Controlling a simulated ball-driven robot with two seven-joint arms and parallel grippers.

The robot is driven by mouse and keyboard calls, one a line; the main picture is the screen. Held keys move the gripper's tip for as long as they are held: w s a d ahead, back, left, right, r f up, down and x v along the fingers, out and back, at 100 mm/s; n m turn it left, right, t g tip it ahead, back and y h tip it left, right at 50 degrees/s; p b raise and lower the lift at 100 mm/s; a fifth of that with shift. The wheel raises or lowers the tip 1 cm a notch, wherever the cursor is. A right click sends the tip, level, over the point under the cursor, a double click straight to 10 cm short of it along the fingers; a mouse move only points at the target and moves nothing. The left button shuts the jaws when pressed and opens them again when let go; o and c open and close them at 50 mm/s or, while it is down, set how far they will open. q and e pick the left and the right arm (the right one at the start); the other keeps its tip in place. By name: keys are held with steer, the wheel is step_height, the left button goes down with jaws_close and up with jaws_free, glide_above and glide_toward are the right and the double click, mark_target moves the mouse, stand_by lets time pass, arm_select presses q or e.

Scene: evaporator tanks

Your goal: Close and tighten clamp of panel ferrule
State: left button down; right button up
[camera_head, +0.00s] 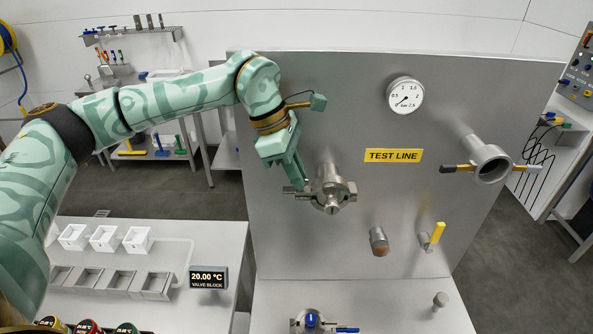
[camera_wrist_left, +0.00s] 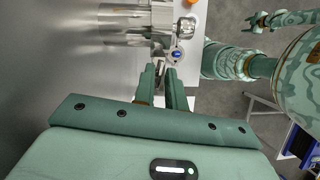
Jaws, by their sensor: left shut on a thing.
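The steel panel ferrule with its clamp (camera_head: 331,190) sticks out of the middle of the upright panel. A small clamp part shows at its left side. My left gripper (camera_head: 300,184) reaches down from above to this left side, its fingers shut on that part, most likely the clamp's nut end. In the left wrist view the steel clamp and ferrule (camera_wrist_left: 140,22) lie just beyond the fingertips (camera_wrist_left: 164,68). The exact grip is hidden by the fingers. A small green arm end at the top right of the wrist view may be my right gripper; its jaws are unclear.
A gauge (camera_head: 405,95), a TEST LINE label (camera_head: 393,156) and an open pipe end (camera_head: 491,164) are on the panel. Below the ferrule are a brown-ended stub (camera_head: 379,241) and a yellow-handled valve (camera_head: 437,233). A blue-handled valve (camera_head: 312,320) stands lower down.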

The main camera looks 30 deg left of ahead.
arm_select(q)
steer(key=c, duration=1.6)
jaws_free()
steer(key=shift+c, duration=0.2)
steer(key=shift+r, duration=0.15)
step_height(320, 180, up, 2)
steer(key=shift+w+r+b, duration=0.1)
steer(key=shift+r+b, duration=0.1)
steer(key=shift+b, duration=0.45)
steer(key=s+d+r+b, duration=0.3)
steer(key=s+d+r, duration=0.3)
steer(key=s+r, duration=0.4)
steer(key=shift+s+r+b, duration=0.15)
steer(key=shift+s+b, duration=0.15)
steer(key=shift+s, duration=1.1)
